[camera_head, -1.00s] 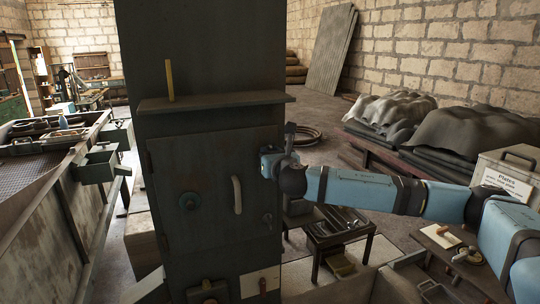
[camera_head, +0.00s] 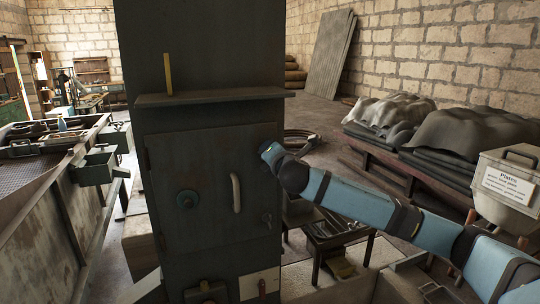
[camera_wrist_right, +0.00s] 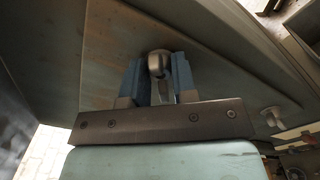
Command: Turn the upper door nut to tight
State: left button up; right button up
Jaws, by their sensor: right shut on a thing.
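My right gripper (camera_head: 269,151) is at the door's upper right edge and hides the upper nut in the head view. In the right wrist view, its blue fingers (camera_wrist_right: 158,80) are shut on the upper door nut (camera_wrist_right: 158,62), a rounded grey metal piece with a stem. The lower door nut (camera_head: 266,218) sits further down the same edge; it also shows in the right wrist view (camera_wrist_right: 272,116). My left gripper is not in view.
A shelf (camera_head: 215,97) with an upright yellow rod (camera_head: 168,75) juts out above the door. A low table (camera_head: 340,234) with tools and a box labelled Plates (camera_head: 507,185) are to the right. A metal bench (camera_head: 50,200) stands at left.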

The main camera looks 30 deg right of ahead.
jog(key=shift+f+m+b, duration=0.15)
jog(key=shift+m+b, duration=0.55)
jog(key=shift+m, duration=3.4)
jog(key=o, duration=0.9)
